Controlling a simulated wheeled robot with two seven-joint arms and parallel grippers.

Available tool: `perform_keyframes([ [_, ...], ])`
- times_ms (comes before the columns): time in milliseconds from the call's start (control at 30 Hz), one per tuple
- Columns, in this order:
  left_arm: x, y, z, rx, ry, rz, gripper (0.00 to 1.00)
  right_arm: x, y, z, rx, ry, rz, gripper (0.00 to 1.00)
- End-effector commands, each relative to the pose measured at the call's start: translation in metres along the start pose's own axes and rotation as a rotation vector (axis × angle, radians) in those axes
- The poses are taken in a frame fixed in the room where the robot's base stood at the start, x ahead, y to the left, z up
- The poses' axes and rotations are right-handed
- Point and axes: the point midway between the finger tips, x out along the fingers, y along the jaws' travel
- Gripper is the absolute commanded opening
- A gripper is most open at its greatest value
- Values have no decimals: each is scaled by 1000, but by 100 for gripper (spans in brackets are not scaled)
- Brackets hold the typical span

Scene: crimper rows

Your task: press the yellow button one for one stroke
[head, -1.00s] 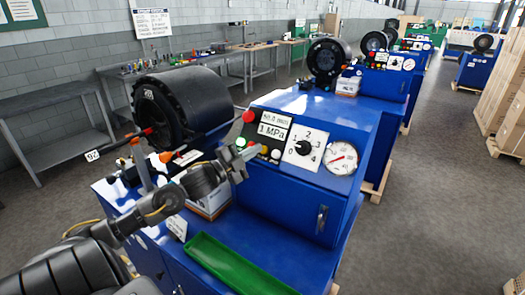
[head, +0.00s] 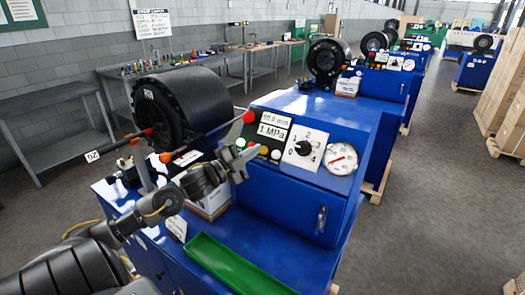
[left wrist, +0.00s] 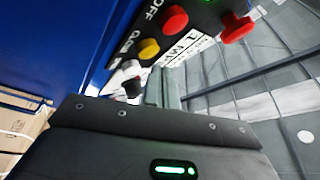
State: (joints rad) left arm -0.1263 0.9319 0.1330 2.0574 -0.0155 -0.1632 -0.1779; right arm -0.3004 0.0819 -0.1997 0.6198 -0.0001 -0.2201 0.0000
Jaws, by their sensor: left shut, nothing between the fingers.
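The yellow button (head: 264,150) sits in a row on the dark control panel of the nearest blue machine, between a red and a white button. It also shows in the left wrist view (left wrist: 149,48), uncovered. My left gripper (head: 247,154) is shut and empty, with its tips close to the left of the yellow button in the head view. In the left wrist view its fingers (left wrist: 165,88) point toward the panel, below the yellow button in the picture. I see no clear contact with the button. My right gripper is not in view.
A red mushroom button (head: 249,117) stands out above the row. A dial (head: 304,148) and a gauge (head: 342,158) are to the right. A black crimper head (head: 180,108) stands behind my left arm. A green tray (head: 235,265) lies on the machine's front ledge.

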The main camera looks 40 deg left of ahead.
Motion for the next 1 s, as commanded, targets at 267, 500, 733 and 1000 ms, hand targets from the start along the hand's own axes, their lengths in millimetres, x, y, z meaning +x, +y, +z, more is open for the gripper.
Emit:
perform_keyframes([
  [267,0,0,0,0,0,0,0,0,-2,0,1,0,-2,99],
  [500,0,0,0,0,0,0,0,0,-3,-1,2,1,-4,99],
  [733,2,1,1,0,0,-1,0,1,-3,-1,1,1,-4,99],
  [1000,6,4,4,0,0,0,0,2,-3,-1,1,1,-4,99],
])
